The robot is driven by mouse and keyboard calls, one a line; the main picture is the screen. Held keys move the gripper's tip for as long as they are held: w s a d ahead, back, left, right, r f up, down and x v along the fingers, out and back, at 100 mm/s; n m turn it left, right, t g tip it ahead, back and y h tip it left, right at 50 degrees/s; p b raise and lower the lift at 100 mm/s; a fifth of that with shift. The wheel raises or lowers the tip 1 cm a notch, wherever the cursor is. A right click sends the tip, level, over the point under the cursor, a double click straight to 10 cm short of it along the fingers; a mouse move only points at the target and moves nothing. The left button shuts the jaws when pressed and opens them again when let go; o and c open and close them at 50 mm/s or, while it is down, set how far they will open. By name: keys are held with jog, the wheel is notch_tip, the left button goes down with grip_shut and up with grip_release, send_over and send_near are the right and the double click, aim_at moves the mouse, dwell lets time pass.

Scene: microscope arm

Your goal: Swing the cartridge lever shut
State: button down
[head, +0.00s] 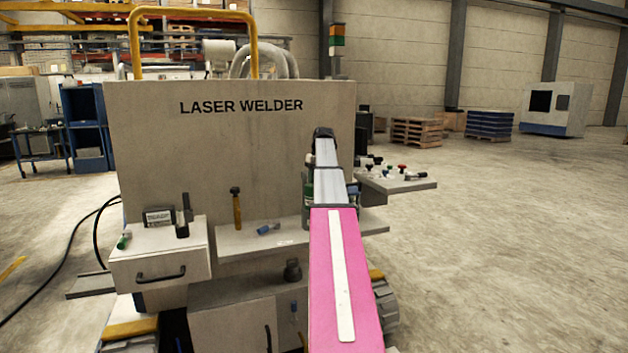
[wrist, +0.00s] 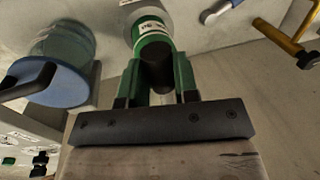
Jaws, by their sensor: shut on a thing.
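My gripper (wrist: 157,66) has green fingers, shut on a dark cylindrical piece (wrist: 158,72) in the wrist view. Just beyond this piece, and in line with it, is a green and pale cylinder with a white label (wrist: 148,30); I cannot tell whether they are joined. To the left, apart from the fingers, is a blue disc (wrist: 58,84) with a black handle (wrist: 28,82) and a translucent greenish cylinder (wrist: 66,44) behind it. I cannot tell for sure which part is the cartridge lever. In the head view my arm hides the gripper and most of this area.
The laser welder's upright panel (head: 235,140) stands behind a shelf (head: 245,243). A side tray (head: 410,186) of small parts is at right. Open floor (head: 520,240) lies farther right.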

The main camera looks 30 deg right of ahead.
jog(key=c, duration=0.9)
grip_release()
jog(key=shift+o, duration=0.2)
